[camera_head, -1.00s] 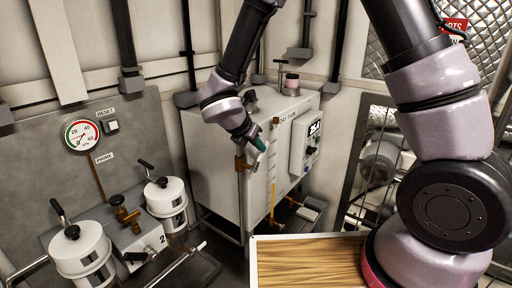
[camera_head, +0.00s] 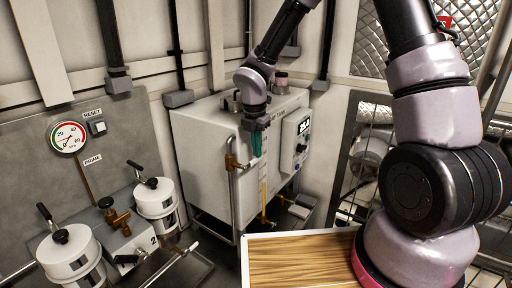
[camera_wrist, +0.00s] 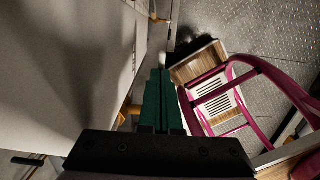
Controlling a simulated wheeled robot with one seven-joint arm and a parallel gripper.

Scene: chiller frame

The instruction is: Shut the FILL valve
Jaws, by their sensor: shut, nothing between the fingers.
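No label reading FILL is legible, so I cannot tell for sure which valve it is. A brass valve fitting (camera_head: 232,160) sits on a pipe at the front corner of the white tank (camera_head: 205,135). A yellow-handled fitting (camera_head: 266,221) is low on the tank front, below the sight gauge. My gripper (camera_head: 257,155), with green fingers, points down in front of the tank, just right of the brass fitting and apart from it in the picture. In the wrist view the fingers (camera_wrist: 160,75) are together and hold nothing. Brassy parts show partly behind them.
A control box (camera_head: 295,140) is on the tank's right side. A wood-topped surface (camera_head: 300,262) is in front. White canisters (camera_head: 72,252) and a brass valve (camera_head: 117,215) stand at the left below a gauge (camera_head: 67,137). A magenta-framed chair or step (camera_wrist: 235,75) shows in the wrist view.

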